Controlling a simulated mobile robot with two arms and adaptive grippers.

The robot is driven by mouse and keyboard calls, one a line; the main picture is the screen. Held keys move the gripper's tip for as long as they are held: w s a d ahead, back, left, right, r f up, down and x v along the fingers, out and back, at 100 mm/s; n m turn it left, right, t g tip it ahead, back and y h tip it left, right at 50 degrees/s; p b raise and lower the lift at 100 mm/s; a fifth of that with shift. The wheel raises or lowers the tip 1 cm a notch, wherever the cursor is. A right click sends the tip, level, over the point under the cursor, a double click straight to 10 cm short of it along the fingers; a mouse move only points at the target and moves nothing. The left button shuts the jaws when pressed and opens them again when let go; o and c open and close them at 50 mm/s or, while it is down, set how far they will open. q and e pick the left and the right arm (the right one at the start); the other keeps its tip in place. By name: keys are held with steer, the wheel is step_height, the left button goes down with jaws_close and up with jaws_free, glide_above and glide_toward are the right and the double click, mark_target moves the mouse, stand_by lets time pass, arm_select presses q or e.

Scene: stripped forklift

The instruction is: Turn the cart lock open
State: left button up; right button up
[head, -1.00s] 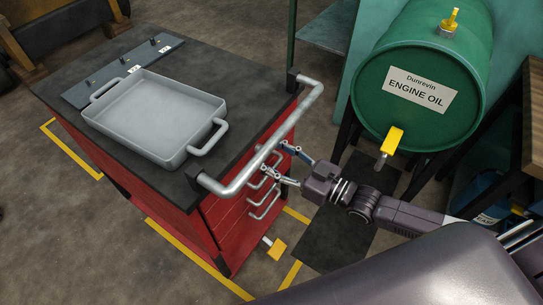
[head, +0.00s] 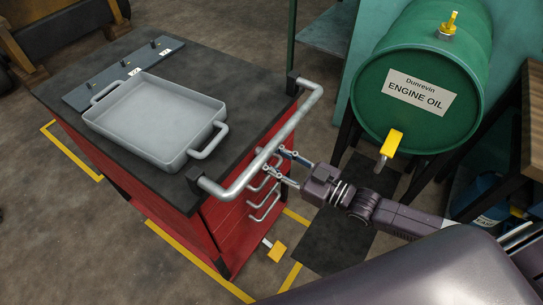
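The red cart (head: 150,190) has a dark top and a grey push handle (head: 265,150) along its right end. A yellow-tipped lever (head: 276,250) sticks out low at the cart's foot, near the floor; it looks like the cart lock. My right gripper (head: 275,163) comes in from the right. Its two fingers are spread apart, with their tips beside the push handle in the picture, above the drawer pulls. I cannot tell whether they touch the handle. Nothing shows held. The lever is below the gripper and apart from it. My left gripper is out of view.
A grey tray (head: 155,115) and a panel with small switches (head: 122,70) are on the cart top. Drawer pulls (head: 264,205) are on its end. A green oil drum (head: 420,70) with a yellow tap (head: 391,143) stands right. A dark mat (head: 330,240) covers floor beside the cart.

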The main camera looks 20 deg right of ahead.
steer(key=n+p, duration=0.1)
steer(key=n, duration=0.3)
steer(key=n+p, duration=0.1)
steer(key=n, duration=0.3)
steer(key=shift+n, duration=0.4)
steer(key=n, duration=0.3)
steer(key=shift+f, duration=0.1)
steer(key=shift+n+b, duration=0.5)
steer(key=shift+n, duration=2)
steer(key=o, duration=1.2)
steer(key=shift+c, duration=0.2)
